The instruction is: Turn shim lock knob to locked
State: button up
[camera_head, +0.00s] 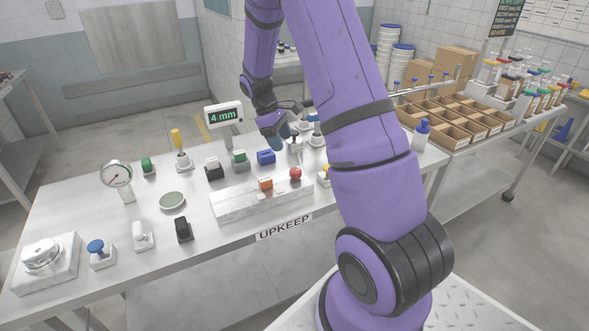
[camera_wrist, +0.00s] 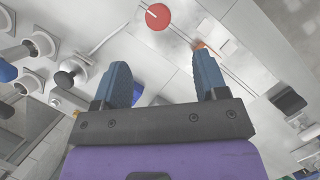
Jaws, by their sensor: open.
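My gripper (camera_wrist: 163,66) is open and empty in the wrist view, with its two blue-grey fingers apart. In the head view my gripper (camera_head: 274,131) is above the far part of the table, near a blue block (camera_head: 266,157) and a dark-topped knob (camera_head: 294,146). A round red knob (camera_head: 295,173) stands at the right end of a pale slab (camera_head: 232,204), beside an orange block (camera_head: 265,184). In the wrist view the red knob (camera_wrist: 158,16) is ahead of the fingers, apart from them. No label shows which control is the shim lock knob.
A "4 mm" display (camera_head: 223,116) stands at the table's back. A parts rack (camera_head: 470,125) stands at right.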

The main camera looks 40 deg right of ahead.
aim_at(295, 170)
jog(key=x, duration=1.1)
jog(key=shift+d+f, duration=0.2)
jog(key=shift+f, duration=0.1)
jog(key=c, duration=0.9)
